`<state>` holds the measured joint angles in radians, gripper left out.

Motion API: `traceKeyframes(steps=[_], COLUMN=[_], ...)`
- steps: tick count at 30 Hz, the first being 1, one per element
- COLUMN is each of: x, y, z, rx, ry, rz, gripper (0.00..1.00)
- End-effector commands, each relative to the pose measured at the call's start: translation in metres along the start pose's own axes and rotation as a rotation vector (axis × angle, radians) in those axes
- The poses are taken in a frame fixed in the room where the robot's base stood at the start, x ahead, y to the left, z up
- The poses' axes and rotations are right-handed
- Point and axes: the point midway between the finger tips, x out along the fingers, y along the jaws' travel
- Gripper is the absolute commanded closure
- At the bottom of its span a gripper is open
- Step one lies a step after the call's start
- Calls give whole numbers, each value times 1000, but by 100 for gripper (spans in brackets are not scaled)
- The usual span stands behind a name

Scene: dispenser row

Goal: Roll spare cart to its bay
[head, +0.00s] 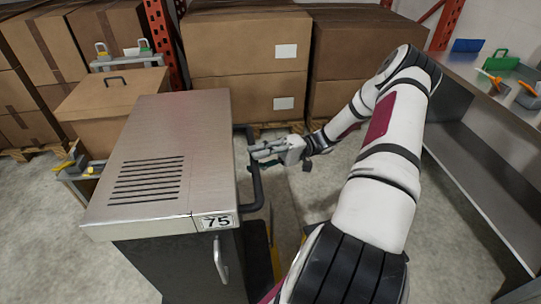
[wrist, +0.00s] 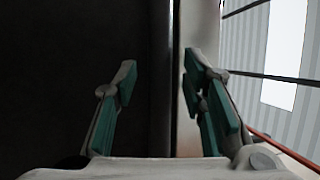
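A cabinet-like unit (head: 170,165) with a brushed steel top, slotted vents, dark sides and the number 75 stands left of centre. I cannot tell for sure that it is the spare cart; its wheels are not visible. A black push bar (head: 257,190) sticks out from its right side. My gripper (head: 262,151) reaches in from the right at this bar, its fingers overlapping it. In the wrist view my gripper (wrist: 158,75) has its teal-padded fingers apart, with a dark vertical bar (wrist: 161,100) between them. No finger contact shows. The bay is not identifiable.
Stacked cardboard boxes (head: 245,55) on pallets line the back. A smaller box-topped cart (head: 108,100) with a handle stands behind the unit at left. A steel shelf bench (head: 480,170) with scoops runs along the right. Some bare floor (head: 325,190) lies between unit and bench.

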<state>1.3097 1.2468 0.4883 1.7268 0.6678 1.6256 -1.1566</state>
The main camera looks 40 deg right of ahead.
Motion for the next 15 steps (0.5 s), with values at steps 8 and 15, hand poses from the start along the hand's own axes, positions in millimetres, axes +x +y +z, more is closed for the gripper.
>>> traceKeyframes(steps=[8, 15], x=[-49, -95], y=[1, 1], z=[0, 1], rx=[-2, -1], ry=[4, 4], rz=[3, 3], gripper=[62, 62])
